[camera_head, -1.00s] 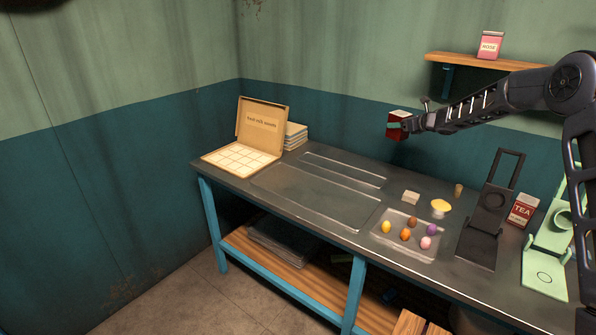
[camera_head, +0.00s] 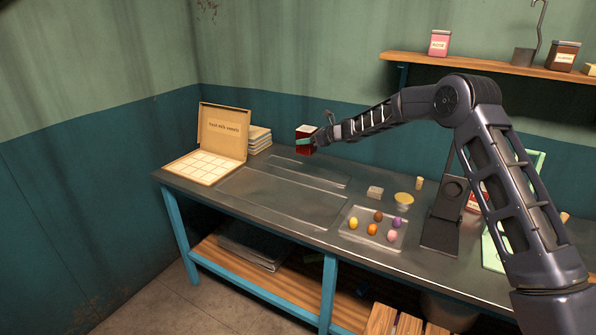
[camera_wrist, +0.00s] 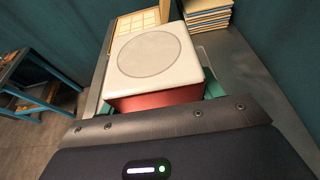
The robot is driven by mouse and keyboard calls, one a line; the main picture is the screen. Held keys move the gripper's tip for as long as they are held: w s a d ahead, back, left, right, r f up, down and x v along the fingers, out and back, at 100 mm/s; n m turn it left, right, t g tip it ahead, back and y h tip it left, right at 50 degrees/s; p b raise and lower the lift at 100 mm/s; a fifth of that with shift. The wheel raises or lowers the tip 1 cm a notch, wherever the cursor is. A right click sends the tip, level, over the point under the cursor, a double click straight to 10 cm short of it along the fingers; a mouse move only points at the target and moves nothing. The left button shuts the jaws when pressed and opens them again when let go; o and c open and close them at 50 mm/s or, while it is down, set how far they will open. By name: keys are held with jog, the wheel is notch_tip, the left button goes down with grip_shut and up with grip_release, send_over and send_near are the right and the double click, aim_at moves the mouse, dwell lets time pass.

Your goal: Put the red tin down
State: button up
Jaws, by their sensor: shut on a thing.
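My gripper (camera_head: 313,142) is shut on the red tin (camera_head: 304,135), which has a pale lid. I hold the tin above the back part of the metal bench (camera_head: 262,222), right of the open box. In the wrist view the tin's white top with a round ring (camera_wrist: 153,55) faces the camera, with its red side (camera_wrist: 155,98) below. The greenish finger pads show at both sides of the tin. The tin's underside is hidden.
An open box with a gridded tray (camera_head: 205,165) and a stack of booklets (camera_head: 258,138) stand at the bench's left end. A clear tray (camera_head: 372,245) holds several coloured balls. A small block (camera_head: 375,192), a yellow-topped dish (camera_head: 404,199) and a dark stand (camera_head: 440,235) are right. The left-middle bench top is mostly clear.

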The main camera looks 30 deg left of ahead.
notch_tip(320, 180, down, 15)
jog(key=shift+r, duration=0.1)
dwell(0.5)
jog(key=o, duration=1.1)
jog(key=v, duration=1.2)
